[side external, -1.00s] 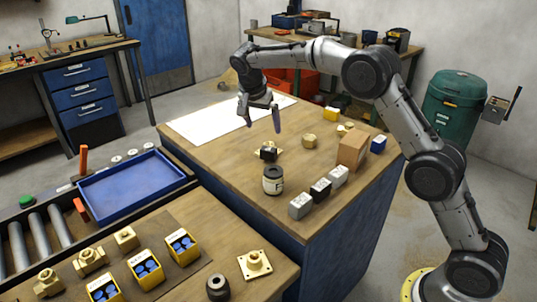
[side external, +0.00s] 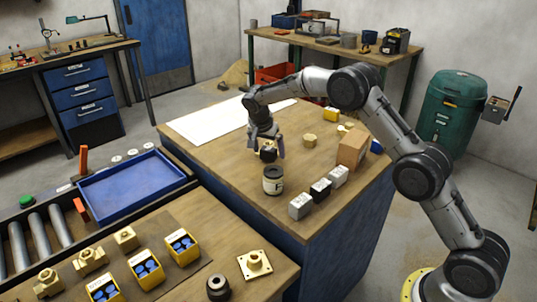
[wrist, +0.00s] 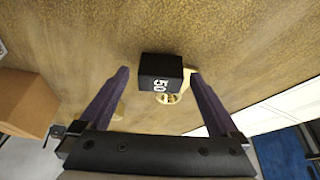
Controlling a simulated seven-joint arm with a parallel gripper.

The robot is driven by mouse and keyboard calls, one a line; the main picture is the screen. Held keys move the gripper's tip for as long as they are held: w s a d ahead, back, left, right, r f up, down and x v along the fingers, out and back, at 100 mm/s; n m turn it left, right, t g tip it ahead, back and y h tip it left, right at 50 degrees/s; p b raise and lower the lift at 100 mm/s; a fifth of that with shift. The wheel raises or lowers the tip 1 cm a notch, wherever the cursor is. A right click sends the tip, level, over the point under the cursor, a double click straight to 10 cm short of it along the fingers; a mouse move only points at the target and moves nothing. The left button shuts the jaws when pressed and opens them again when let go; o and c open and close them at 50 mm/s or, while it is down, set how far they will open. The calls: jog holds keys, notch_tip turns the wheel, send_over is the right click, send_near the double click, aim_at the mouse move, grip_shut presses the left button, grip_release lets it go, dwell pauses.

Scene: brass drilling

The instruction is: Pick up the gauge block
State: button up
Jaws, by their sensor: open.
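A small black block (side external: 268,155) with white digits that look like "50" sits on the wooden bench; I take it to be the gauge block. In the wrist view this block (wrist: 160,65) lies between my two dark fingertips, with a visible gap on each side. A brass part (wrist: 172,97) shows just behind or beneath it; I cannot tell whether they touch. My gripper (side external: 266,150) is open, pointing down around the block, with its fingertips low near the bench; it also shows in the wrist view (wrist: 159,74). The fingers partly hide the block in the side view.
A dark-lidded jar (side external: 272,182) stands close in front of the block. Several labelled blocks (side external: 319,191) stand in a row to its right. A cardboard box (side external: 352,150) and brass parts (side external: 310,140) are farther right. A white sheet (side external: 215,124) lies flat at left.

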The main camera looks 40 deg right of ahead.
jog(key=shift+f, duration=0.15)
jog(key=shift+c, duration=0.3)
grip_shut()
